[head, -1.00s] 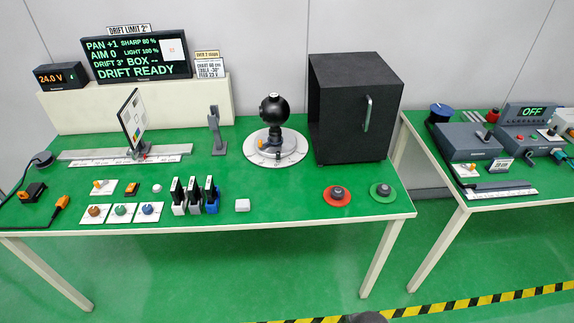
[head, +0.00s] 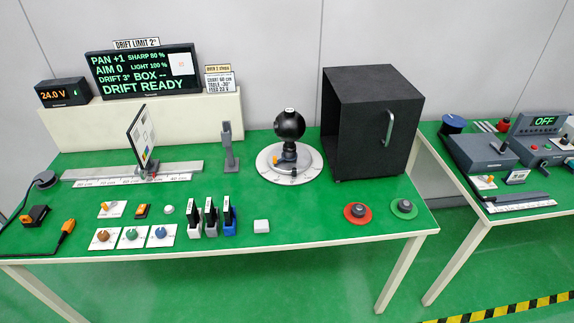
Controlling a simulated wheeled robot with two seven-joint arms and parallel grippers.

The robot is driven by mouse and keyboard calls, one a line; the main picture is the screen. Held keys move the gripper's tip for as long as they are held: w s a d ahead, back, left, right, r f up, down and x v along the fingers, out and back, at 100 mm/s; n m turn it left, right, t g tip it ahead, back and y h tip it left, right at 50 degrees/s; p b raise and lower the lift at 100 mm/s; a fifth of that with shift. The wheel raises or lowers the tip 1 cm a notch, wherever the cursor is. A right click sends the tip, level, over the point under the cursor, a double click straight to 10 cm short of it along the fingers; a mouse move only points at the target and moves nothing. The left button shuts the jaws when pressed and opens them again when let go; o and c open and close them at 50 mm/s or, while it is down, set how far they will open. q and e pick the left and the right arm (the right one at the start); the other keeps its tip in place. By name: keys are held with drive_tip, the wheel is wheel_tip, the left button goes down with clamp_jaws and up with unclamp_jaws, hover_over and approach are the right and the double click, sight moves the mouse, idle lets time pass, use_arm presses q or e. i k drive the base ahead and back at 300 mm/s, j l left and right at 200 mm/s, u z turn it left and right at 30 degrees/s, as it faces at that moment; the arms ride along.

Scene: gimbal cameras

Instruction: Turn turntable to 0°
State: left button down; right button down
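The turntable (head: 262,164) is a round white disc with a marked rim, on the green table right of centre. A black ball-shaped camera (head: 291,123) stands upright on it on a dark post. The turntable's angle marks are too small to read. The screen (head: 146,72) shows PAN +1, AIM 0, DRIFT 3° and DRIFT READY. A small sign (head: 219,79) beside it seems to read TABLE -30°, in tiny print. Neither of my grippers is in the head view.
A grey stand (head: 229,146) and a chart board (head: 142,140) on a rail are to the left. Knobs and several upright cards line the front. Green table surface in front of the turntable is clear.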

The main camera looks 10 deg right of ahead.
sight(303, 160)
drive_tip(key=i+j+z, duration=0.25)
drive_tip(key=j, duration=0.15)
drive_tip(key=j+z, duration=0.25)
drive_tip(key=j, duration=0.2)
drive_tip(key=i+j+z, duration=0.1)
drive_tip(key=j+z, duration=0.15)
drive_tip(key=j, duration=0.2)
drive_tip(key=z, duration=0.45)
